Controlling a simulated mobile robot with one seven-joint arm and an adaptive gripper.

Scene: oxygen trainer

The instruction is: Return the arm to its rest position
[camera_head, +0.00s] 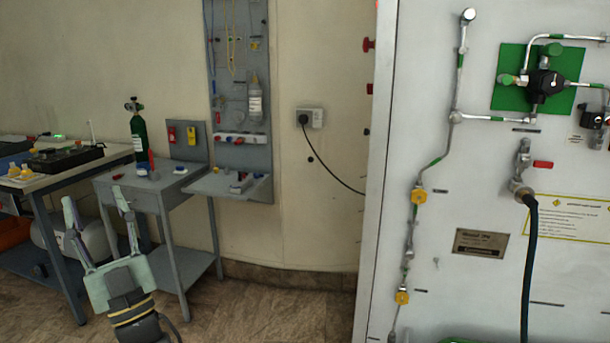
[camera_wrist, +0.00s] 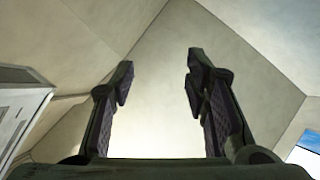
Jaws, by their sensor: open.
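My gripper (camera_head: 97,222) is at the lower left of the head view, with its two fingers pointing up and spread apart. Nothing is between them. In the wrist view the two fingers of my gripper (camera_wrist: 158,85) also stand apart and empty, against pale walls and ceiling. In the head view the gripper appears in front of the small grey table and the workbench, and touches nothing that I can make out.
A small grey table (camera_head: 150,186) carries a green cylinder (camera_head: 138,135). A workbench (camera_head: 45,180) stands at the left. A grey pegboard (camera_head: 240,60) hangs on the wall. A large white panel (camera_head: 470,200) with pipes and valves fills the right. Tiled floor (camera_head: 270,310) is clear between.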

